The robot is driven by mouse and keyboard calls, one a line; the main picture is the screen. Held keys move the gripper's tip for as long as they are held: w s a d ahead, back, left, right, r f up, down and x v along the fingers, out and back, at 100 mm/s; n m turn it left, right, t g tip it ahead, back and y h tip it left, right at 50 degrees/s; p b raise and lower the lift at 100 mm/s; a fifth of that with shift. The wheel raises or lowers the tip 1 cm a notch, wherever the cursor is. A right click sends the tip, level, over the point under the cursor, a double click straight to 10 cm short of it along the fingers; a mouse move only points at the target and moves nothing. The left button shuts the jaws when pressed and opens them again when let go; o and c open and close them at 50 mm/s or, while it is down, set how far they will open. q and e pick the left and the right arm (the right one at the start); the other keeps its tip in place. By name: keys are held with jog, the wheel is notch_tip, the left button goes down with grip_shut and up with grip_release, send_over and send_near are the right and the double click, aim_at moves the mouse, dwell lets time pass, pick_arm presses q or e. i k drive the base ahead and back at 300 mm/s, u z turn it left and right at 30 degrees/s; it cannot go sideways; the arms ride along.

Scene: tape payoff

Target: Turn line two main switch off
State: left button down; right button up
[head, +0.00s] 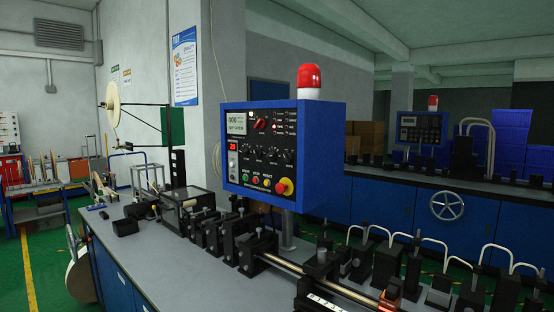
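A blue control box (282,150) with a black face stands on a post above the near bench. Its face has a small light display, a red number readout (232,145), a red switch (260,123), several dark knobs, a row of coloured buttons (256,180) and a large orange-red knob on yellow (284,187). A second, similar control box (420,130) stands farther back at the right; its controls are too small to read. I cannot tell which box is line two or how its main switch is set. Neither of my grippers is in view.
The near grey bench (150,262) carries a row of black machine fixtures (250,250) along its far side. A red beacon (309,80) tops the near box. The far bench has a silver handwheel (447,205). Green floor (45,255) lies open at the left.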

aim_at(261, 123)
jog(key=u, duration=1.8)
jog(key=i, duration=4.2)
jog(key=z, duration=4.15)
jog(key=i, duration=0.25)
jog(key=u, duration=0.2)
